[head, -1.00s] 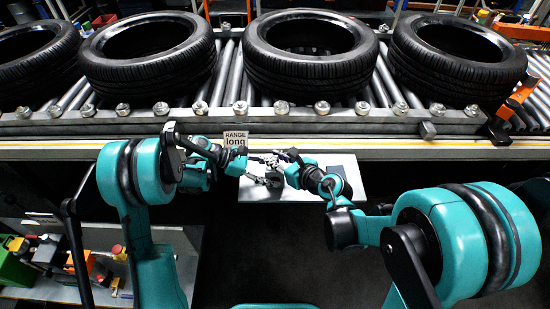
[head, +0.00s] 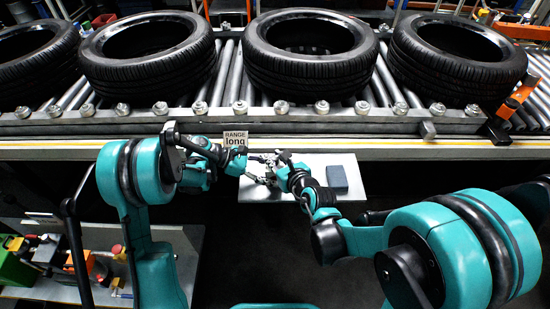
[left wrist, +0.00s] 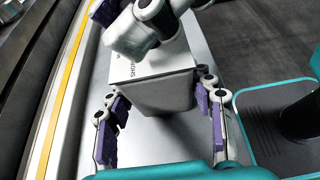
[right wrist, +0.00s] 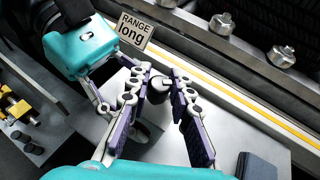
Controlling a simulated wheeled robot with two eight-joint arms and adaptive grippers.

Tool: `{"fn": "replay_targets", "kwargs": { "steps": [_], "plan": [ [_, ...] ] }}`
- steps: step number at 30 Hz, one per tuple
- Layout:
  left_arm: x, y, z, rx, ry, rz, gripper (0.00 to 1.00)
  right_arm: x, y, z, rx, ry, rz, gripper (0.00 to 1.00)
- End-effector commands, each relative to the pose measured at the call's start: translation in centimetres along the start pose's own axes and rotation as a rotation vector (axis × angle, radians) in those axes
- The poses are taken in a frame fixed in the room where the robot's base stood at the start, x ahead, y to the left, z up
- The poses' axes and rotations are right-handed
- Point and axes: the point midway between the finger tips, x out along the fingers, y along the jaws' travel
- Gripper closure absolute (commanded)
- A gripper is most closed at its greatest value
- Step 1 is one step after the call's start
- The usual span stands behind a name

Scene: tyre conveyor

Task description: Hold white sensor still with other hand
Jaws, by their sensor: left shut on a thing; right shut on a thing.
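The white sensor (left wrist: 150,92) is a box with a pale top and grey side, partly lettered, in the left wrist view. My left gripper (left wrist: 162,120) has its purple-padded fingers on either side of it and is shut on it. My right gripper reaches over the sensor's far end at the top of that view. In the right wrist view, my right gripper (right wrist: 160,92) has its fingers closed about a small dark rounded part (right wrist: 158,88), whose identity I cannot tell. In the head view both grippers meet above the small plate, with the sensor hidden or too small to tell.
A pale plate (head: 315,165) lies below the grippers, with a blue-grey block (head: 337,180) at its right. A "RANGE long" sign (head: 235,138) stands behind the left gripper. The conveyor with several tyres (head: 312,52) lies beyond. The plate's front right is clear.

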Motion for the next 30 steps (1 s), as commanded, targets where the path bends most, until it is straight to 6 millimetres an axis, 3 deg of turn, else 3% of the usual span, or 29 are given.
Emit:
{"fn": "replay_targets", "kwargs": {
  "steps": [1,3,16,30],
  "plan": [
    [0.0,0.0,-0.1,-0.001,0.003,0.0,0.72,0.0,0.0,0.1,0.0,-0.003,-0.001,0.77],
    [0.0,0.0,-0.1,-0.001,0.003,0.0,0.72,0.0,0.0,0.1,0.0,-0.004,-0.001,0.58],
    [0.0,0.0,-0.1,0.0,0.003,0.0,0.72,-0.7,0.0,0.1,0.002,-0.002,0.0,0.57],
    [0.0,0.0,-0.1,0.0,0.004,0.0,0.72,-8.2,-0.1,0.0,0.002,-0.002,-0.002,0.57]
  ]
}}
